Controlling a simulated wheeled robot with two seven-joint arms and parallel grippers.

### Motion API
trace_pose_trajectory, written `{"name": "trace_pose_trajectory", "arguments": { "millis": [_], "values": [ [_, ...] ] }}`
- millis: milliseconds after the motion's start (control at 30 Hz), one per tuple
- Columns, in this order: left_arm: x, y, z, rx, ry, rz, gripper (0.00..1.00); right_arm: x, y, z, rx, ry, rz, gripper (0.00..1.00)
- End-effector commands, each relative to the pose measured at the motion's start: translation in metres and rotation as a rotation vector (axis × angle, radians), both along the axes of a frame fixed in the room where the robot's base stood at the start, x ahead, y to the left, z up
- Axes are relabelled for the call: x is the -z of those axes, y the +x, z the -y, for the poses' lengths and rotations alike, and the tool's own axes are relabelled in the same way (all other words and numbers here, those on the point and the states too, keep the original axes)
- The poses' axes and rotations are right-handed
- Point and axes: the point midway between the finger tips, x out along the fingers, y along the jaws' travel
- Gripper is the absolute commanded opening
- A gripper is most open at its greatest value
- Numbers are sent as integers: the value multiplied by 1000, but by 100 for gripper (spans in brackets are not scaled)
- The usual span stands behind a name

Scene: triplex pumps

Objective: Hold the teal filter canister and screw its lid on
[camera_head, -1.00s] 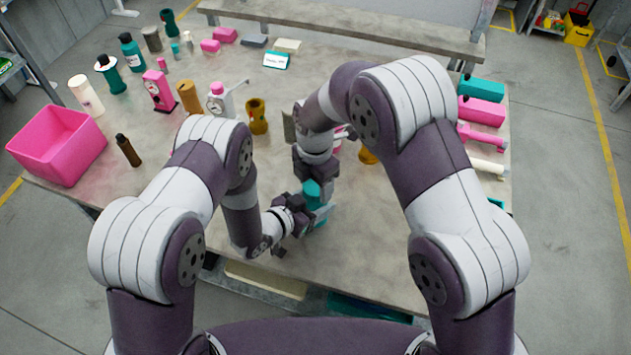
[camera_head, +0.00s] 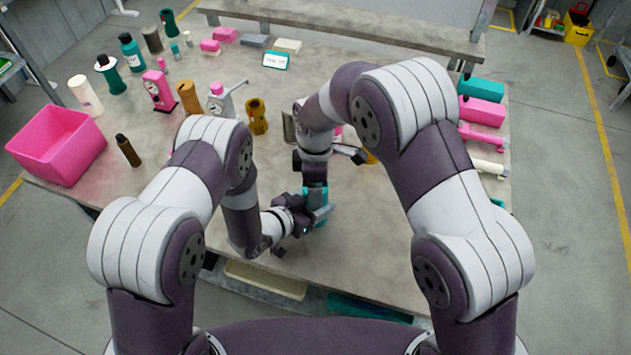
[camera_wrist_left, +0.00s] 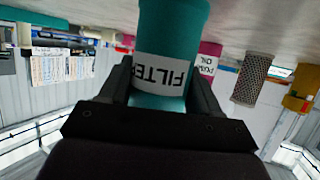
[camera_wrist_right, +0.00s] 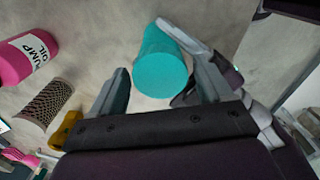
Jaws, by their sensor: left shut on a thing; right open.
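The teal filter canister (camera_head: 321,219) stands near the front middle of the table, partly hidden by my grippers. My left gripper (camera_head: 308,217) is shut on its side; in the left wrist view, the fingers clasp the canister (camera_wrist_left: 165,75) around its white FILTER label. My right gripper (camera_head: 315,188) points down from above, open. In the right wrist view, the flat round teal top (camera_wrist_right: 160,78) lies between the spread right fingers (camera_wrist_right: 160,88), with a gap at the left finger. I cannot tell whether this top is the lid or where a seam lies.
A pink pump oil bottle (camera_wrist_right: 28,58), a mesh cylinder (camera_wrist_right: 46,103) and a mustard part (camera_wrist_right: 66,130) are near the right gripper. A pink bin (camera_head: 58,145) and a brown bottle (camera_head: 128,150) are at the left. The table front right is clear.

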Motion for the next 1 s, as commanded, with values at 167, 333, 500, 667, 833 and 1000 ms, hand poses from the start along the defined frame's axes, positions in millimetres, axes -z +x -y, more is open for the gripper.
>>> {"name": "trace_pose_trajectory", "arguments": {
  "millis": [167, 333, 500, 667, 833, 1000],
  "values": [
    [1, 0, 0, -1, 2, -2, 0, -26, 0, -2, 0, 3, 2, 87],
    [1, 0, 0, 0, 2, -2, 0, -42, 0, -1, 0, 2, 1, 87],
    [1, 0, 0, 0, 2, -2, 0, -43, 0, -1, 0, 2, 0, 87],
    [1, 0, 0, 0, 2, -2, 0, -46, 1, -2, 0, 5, 7, 82],
    [1, -1, 0, 0, 2, -2, 0, -69, 6, -4, -289, 12, 25, 82],
    [1, -1, 0, 0, 1, -3, 0, -78, 3, -3, -705, 6, 6, 82]
  ]
}}
